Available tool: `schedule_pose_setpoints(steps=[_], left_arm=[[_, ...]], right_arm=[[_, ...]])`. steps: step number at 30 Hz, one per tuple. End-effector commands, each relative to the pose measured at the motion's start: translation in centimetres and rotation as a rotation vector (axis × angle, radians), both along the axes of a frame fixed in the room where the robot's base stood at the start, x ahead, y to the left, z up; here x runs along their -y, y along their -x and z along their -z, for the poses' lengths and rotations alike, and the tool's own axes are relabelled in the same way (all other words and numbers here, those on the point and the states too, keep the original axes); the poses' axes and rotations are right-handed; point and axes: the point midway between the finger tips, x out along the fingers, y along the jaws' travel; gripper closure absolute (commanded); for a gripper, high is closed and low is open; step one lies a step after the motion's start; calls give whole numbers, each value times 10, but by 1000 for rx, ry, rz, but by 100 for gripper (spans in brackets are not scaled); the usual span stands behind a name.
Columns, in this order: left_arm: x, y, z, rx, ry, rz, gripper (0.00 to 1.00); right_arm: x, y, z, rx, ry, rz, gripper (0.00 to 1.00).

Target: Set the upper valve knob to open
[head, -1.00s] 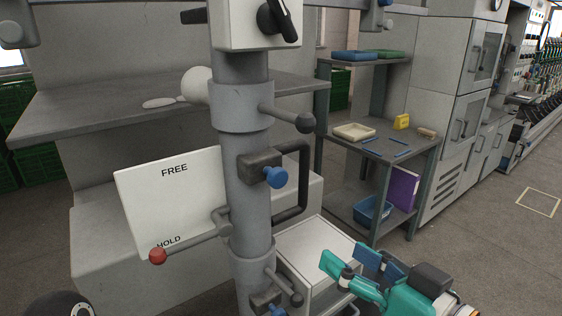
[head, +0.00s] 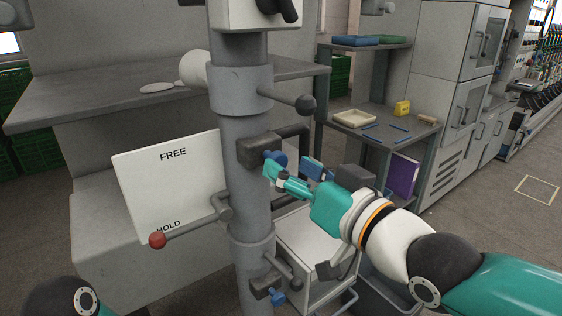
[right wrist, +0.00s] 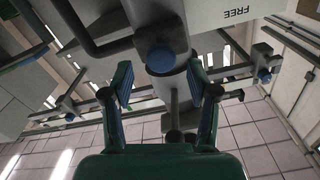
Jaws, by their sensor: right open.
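The upper blue knob (head: 274,157) sits on a dark block on the grey column, beside a black loop handle. A lower blue knob (head: 277,297) is near the column's foot. A black lever knob (head: 281,8) is on the white box at the top, partly cut off. No open marking is readable. My right gripper (head: 289,169) is open and empty, just right of and below the upper blue knob. In the right wrist view a blue knob (right wrist: 160,60) lies between the open fingertips (right wrist: 160,77); I cannot tell whether they touch. My left gripper is not in view.
A white FREE/HOLD plate (head: 172,190) with a red-ended lever (head: 157,241) stands left of the column. A black-ball lever (head: 304,105) juts out above the upper blue knob. A white cabinet (head: 292,240) stands below. A shelf unit (head: 345,118) is behind on the right.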

Motion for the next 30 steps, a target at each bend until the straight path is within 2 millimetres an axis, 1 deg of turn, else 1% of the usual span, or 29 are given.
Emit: schedule_pose_setpoints(steps=[1, 3, 7, 12, 19, 20, 21, 30], left_arm=[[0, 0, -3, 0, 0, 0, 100], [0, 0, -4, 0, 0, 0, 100], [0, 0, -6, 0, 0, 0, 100], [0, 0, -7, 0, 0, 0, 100], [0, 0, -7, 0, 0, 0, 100], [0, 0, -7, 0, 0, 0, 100], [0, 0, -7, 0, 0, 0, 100], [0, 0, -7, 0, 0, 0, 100]], right_arm=[[-6, -8, -1, -3, 1, -1, 41], [-13, -17, -1, -2, 2, -1, 41], [-21, -28, -1, -1, 0, -1, 41], [-25, -34, -1, 0, 0, -1, 41], [-25, -34, -1, 1, -1, -1, 41], [-25, -34, -1, 0, 0, -1, 44], [-25, -34, 0, 0, 0, -1, 51], [-25, -34, 0, 0, -1, -1, 100]])
